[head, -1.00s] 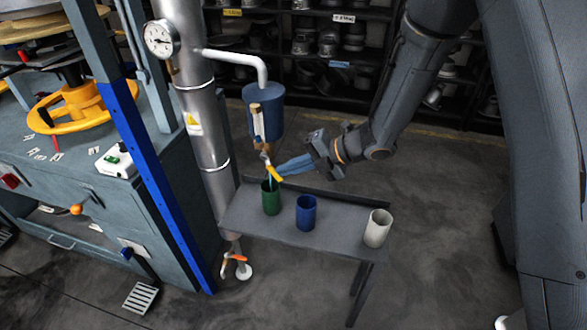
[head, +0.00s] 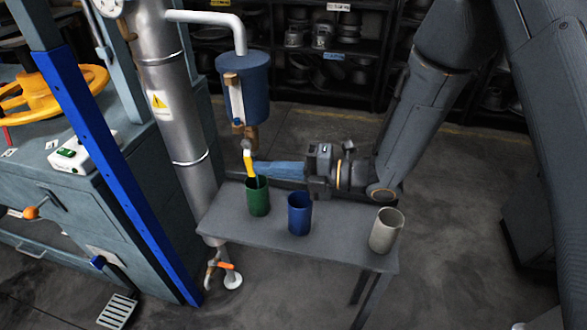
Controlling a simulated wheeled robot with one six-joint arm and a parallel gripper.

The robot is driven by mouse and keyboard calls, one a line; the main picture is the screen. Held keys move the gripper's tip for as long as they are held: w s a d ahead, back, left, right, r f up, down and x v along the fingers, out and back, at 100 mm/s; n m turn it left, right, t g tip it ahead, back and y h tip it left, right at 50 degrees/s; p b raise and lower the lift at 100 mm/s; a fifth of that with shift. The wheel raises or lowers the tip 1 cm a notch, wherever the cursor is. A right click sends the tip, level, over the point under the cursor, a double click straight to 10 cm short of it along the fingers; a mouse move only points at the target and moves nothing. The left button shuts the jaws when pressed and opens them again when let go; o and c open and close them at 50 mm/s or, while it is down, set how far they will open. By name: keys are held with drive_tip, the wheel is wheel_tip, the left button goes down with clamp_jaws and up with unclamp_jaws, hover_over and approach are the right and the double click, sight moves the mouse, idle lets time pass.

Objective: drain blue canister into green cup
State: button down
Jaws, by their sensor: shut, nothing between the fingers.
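The blue canister (head: 250,92) hangs from a white pipe, with a brass sight tube on its front and a tap below. The tap's yellow lever (head: 249,164) points nearly straight down. The green cup (head: 258,198) stands upright on the grey bench, under the tap. A thin pale-blue streak shows between the tap and the cup mouth; it looks like liquid. The level inside the cup cannot be seen. My gripper (head: 262,170) is shut and empty, its blue fingers lying level from the right, tips close beside the lever. Whether they touch it is unclear.
A blue cup (head: 299,214) and a pale grey cup (head: 387,232) stand to the right on the bench (head: 335,232). The steel column (head: 170,100) and the press's blue post (head: 120,170) stand left. Dark shelves are behind.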

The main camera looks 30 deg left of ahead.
drive_tip(key=shift+s+a+f+b, duration=0.15)
drive_tip(key=shift+a+b, duration=0.15)
drive_tip(key=shift+b, duration=0.2)
idle(0.4)
drive_tip(key=f+b+v, duration=0.1)
drive_tip(key=b+v, duration=0.1)
drive_tip(key=v, duration=1.2)
drive_tip(key=shift+f, duration=0.2)
